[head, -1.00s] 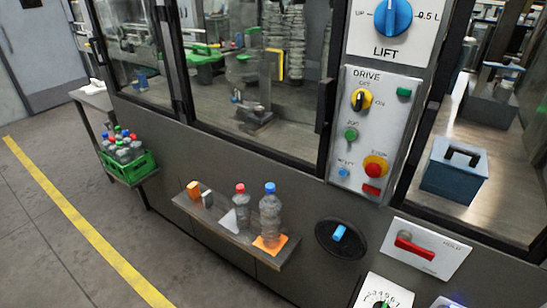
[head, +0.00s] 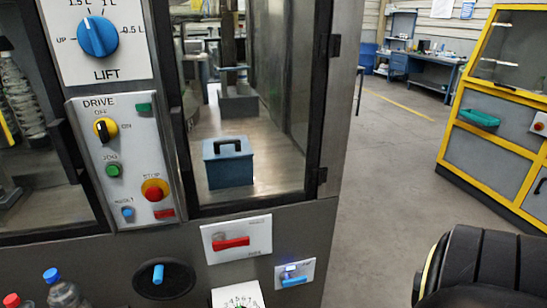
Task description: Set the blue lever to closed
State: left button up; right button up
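Two blue handles show low on the machine front. One is a blue lever (head: 294,282) lying nearly level across a small light plate (head: 308,268); the print on the plate is too small to read. The other is a blue knob handle (head: 158,274), standing about upright on a black oval disc (head: 176,289). I cannot tell from the print which one is marked closed. Neither gripper is in view, and nothing touches either handle.
A red lever (head: 231,242) sits on a white plate just above. A dial (head: 238,298) is at the bottom edge. The drive panel (head: 123,185) and lift knob (head: 98,37) are higher left. Floor (head: 385,170) is open rightward.

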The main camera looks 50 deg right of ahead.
aim_at(285, 276)
jog(key=z, duration=2.2)
jog(key=k, duration=0.55)
jog(key=z, duration=1.15)
jog(key=i, duration=0.8)
jog(key=u, duration=0.65)
jog(key=i, duration=0.55)
jog(key=u, duration=0.55)
